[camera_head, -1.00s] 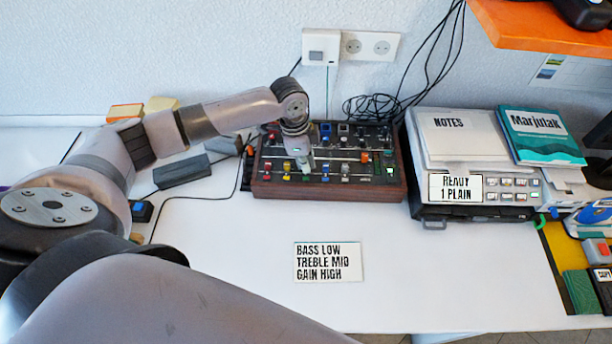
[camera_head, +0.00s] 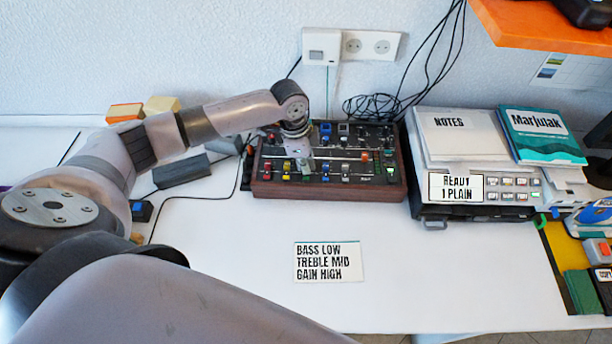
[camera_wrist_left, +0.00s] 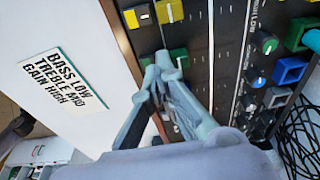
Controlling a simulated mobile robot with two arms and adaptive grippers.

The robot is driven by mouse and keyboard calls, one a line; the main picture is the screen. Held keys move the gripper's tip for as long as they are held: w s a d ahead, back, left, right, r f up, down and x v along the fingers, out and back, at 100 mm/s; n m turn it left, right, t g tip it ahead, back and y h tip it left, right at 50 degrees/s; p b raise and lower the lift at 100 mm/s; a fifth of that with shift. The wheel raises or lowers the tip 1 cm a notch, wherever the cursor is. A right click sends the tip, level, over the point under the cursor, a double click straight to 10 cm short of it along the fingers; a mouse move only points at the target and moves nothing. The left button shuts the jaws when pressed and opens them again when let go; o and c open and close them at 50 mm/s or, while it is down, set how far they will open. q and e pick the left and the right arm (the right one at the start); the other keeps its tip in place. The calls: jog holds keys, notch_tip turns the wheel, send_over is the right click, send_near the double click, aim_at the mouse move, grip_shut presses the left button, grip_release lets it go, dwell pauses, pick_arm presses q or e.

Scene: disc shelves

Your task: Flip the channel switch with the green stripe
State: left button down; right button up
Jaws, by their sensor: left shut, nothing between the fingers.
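The mixer (camera_head: 330,191) is a dark panel in a brown wooden case at the back of the table, with rows of coloured knobs and caps. Red, yellow, green and blue caps line its front edge; the green cap (camera_head: 305,178) is just in front of my left gripper (camera_head: 302,163). In the left wrist view, my left gripper (camera_wrist_left: 163,62) is shut and empty. Its tips are over the panel, beside a green part (camera_wrist_left: 147,61) they partly cover; I cannot tell whether they touch. A yellow cap (camera_wrist_left: 169,11) is farther up. My right gripper is not seen.
A label card (camera_head: 329,262) lies on the white table in front of the mixer, with clear room around it. A device with notes and a book (camera_head: 541,135) stands right. Black cables (camera_head: 375,107) lie behind the mixer. A dark grey block (camera_head: 182,171) is to the left.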

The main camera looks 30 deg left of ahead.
pick_arm(q)
jog(key=shift+f, duration=0.65)
notch_tip(320, 180, up, 7)
jog(key=p, duration=0.7)
jog(key=shift+r+p, duration=0.1)
jog(key=shift+p, duration=0.2)
jog(key=shift+s, duration=0.1)
dwell(0.6)
